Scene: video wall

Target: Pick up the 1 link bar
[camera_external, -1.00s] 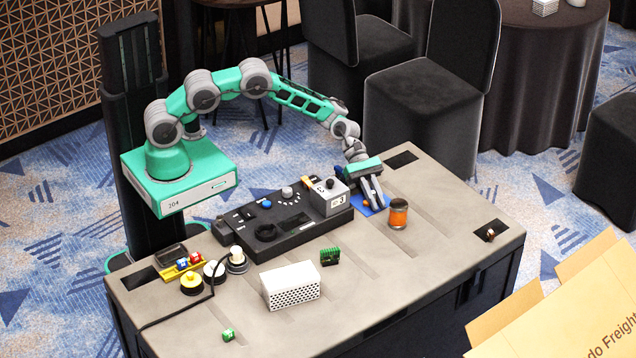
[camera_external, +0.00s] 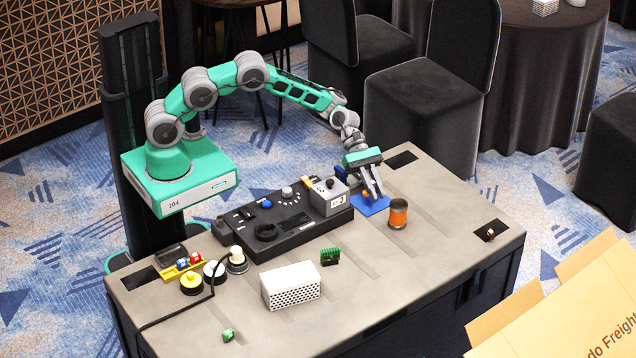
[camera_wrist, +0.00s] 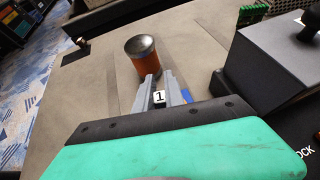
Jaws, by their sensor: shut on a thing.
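The link bar, a small block with a white "1" label (camera_wrist: 159,97), sits between the fingertips of my gripper (camera_wrist: 160,90) in the wrist view. My gripper is shut on it. In the external view my gripper (camera_external: 374,192) points down just above a blue mat (camera_external: 370,208). The bar is too small to make out clearly there. A little of the blue mat (camera_wrist: 187,96) shows beside the right finger in the wrist view. I cannot tell how high the bar is above the mat.
An orange jar with a dark lid (camera_external: 398,214) stands close to the right of my gripper. The black control panel with a grey box (camera_external: 329,196) is close on the left. The table's right side is mostly clear.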

